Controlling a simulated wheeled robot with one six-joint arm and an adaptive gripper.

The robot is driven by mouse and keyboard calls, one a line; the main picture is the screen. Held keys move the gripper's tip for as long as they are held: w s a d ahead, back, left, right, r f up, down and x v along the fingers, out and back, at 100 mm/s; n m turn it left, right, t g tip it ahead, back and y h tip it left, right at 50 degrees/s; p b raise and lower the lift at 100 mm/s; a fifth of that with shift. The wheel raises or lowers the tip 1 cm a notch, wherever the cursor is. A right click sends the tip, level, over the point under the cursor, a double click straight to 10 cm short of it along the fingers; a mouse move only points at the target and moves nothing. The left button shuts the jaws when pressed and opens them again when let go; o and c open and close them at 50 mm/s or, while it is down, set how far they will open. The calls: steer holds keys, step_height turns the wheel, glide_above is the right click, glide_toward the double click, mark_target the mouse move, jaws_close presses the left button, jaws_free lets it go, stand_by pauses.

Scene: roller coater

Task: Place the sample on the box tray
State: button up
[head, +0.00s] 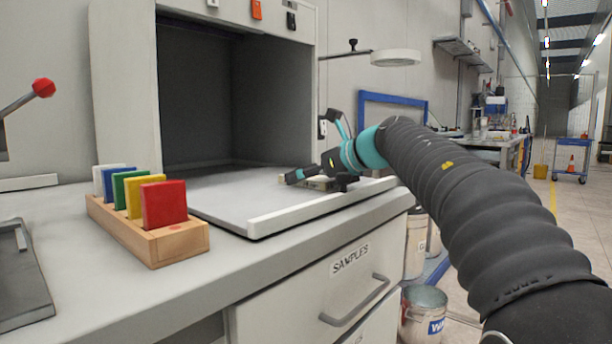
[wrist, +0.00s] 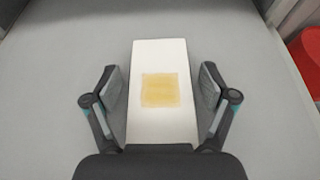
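The sample (wrist: 163,122) is a white rectangular panel with a yellowish square patch. In the wrist view it lies between my fingers, with narrow gaps beside it. The head view shows part of it (head: 319,184), largely hidden by my gripper. My gripper (head: 318,180) is low over the box tray and looks open around the sample; it also shows in the wrist view (wrist: 165,95). The box tray (head: 240,204) is a flat grey plate with a pale raised front edge, reaching out of the open box (head: 196,95). The sample appears to rest flat on it.
A wooden rack (head: 180,240) with several coloured panels stands left of the tray. A dark plate (head: 20,285) lies at the far left of the bench. A round lamp-like head (head: 396,57) hangs to the right of the box. A drawer marked SAMPLES (head: 350,285) is below.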

steer(key=shift+r, duration=0.15)
steer(key=p+v, duration=0.1)
steer(key=v, duration=1.1)
steer(key=shift+r, duration=0.1)
